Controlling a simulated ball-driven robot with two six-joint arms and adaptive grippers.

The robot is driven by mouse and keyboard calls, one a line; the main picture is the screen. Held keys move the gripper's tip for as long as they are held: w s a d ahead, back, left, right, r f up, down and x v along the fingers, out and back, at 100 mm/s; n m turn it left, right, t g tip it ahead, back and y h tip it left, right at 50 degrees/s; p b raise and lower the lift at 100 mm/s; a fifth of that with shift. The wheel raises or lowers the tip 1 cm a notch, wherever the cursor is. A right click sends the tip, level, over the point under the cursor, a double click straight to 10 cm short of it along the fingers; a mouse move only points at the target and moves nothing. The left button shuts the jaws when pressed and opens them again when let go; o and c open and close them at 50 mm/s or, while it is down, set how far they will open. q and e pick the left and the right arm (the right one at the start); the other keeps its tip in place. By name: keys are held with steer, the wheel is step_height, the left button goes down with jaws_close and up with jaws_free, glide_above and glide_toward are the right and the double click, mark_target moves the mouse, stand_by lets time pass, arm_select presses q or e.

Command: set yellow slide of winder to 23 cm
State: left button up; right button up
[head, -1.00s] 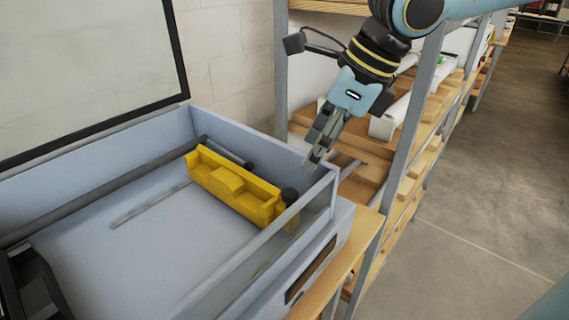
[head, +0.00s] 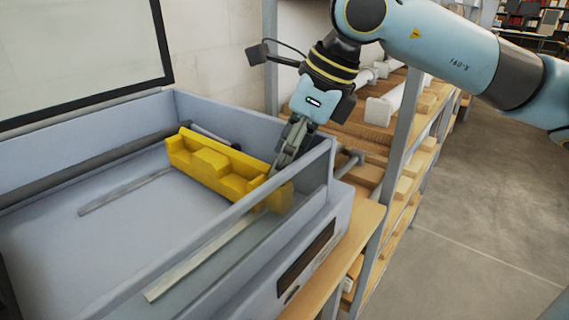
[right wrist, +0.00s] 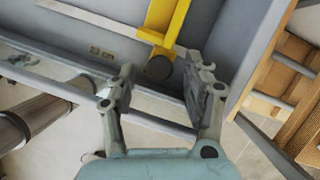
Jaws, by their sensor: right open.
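The yellow slide (head: 212,165) is a stepped block lying across the tray of the winder (head: 90,240), near its right end wall. In the right wrist view, part of the yellow slide (right wrist: 172,22) shows with a dark round knob (right wrist: 158,68) at its end. A "23 cm" mark (right wrist: 102,52) is on the tray floor left of the slide. My right gripper (head: 278,170) is at the slide's near right end, pointing down. In the wrist view its open fingers (right wrist: 160,80) stand either side of the knob; contact is not clear. My left gripper is not in view.
A grey rail (head: 240,225) runs along the front of the tray, close to my right gripper. The tray's right end wall (head: 310,150) is just beside the gripper. A wooden shelf rack (head: 400,150) with white rolls stands to the right. The tray floor left of the slide is clear.

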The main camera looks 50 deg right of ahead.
steer(key=shift+w+a+f, duration=0.15)
steer(key=shift+w+f, duration=0.05)
steer(key=shift+f, duration=0.3)
steer(key=shift+c, duration=0.2)
jaws_close()
